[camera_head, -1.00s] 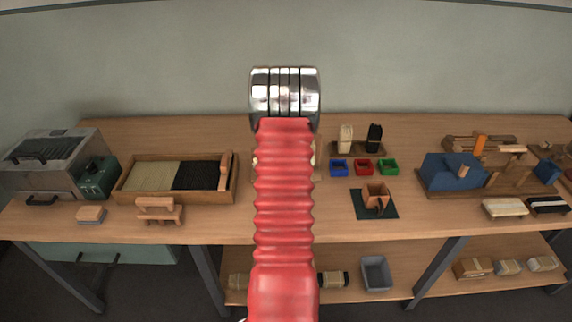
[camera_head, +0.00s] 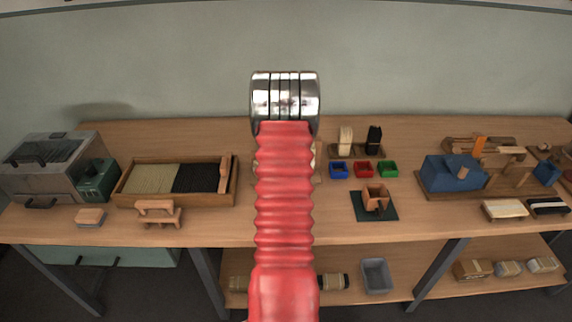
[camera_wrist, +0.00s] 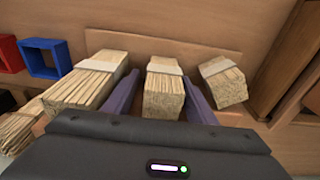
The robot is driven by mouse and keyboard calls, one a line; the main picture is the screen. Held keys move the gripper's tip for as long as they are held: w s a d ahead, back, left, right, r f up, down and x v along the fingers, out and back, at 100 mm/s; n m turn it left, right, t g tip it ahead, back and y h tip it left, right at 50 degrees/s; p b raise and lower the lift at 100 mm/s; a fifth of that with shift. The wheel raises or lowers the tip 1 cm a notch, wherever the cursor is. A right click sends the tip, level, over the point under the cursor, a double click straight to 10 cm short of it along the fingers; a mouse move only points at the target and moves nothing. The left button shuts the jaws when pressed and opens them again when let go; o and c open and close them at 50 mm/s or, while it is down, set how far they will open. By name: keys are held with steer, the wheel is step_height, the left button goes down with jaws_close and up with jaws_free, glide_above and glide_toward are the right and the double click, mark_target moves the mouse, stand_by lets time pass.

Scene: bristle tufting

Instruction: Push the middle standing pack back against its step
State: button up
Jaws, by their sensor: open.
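The middle pack (camera_wrist: 163,92) is a bundle of pale bristles with a light band near its far end. In the wrist view it stands between the two dark purple fingers of my gripper (camera_wrist: 160,80), which are apart. I cannot tell whether either finger touches it. A larger left pack (camera_wrist: 88,82) and a smaller right pack (camera_wrist: 223,82) stand at either side. A wooden step board (camera_wrist: 195,48) runs behind them; I cannot tell whether the middle pack touches it. In the head view my red arm hides the gripper and most of this area.
Another bristle bundle (camera_wrist: 17,130) shows at the lower left of the wrist view. A wooden side wall (camera_wrist: 288,60) rises at the right. A blue bin (camera_head: 338,170), red bin (camera_head: 363,169) and green bin (camera_head: 387,169) stand right of my arm, with a bristle tray (camera_head: 130,198) to the left.

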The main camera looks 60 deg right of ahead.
steer(key=shift+w+r, duration=0.1)
steer(key=shift+w, duration=0.1)
steer(key=r, duration=0.4)
steer(key=a+r, duration=0.1)
steer(key=r, duration=0.4)
steer(key=s+r, duration=0.1)
steer(key=r, duration=0.3)
steer(key=shift+a+r, duration=0.2)
steer(key=shift+a, duration=0.05)
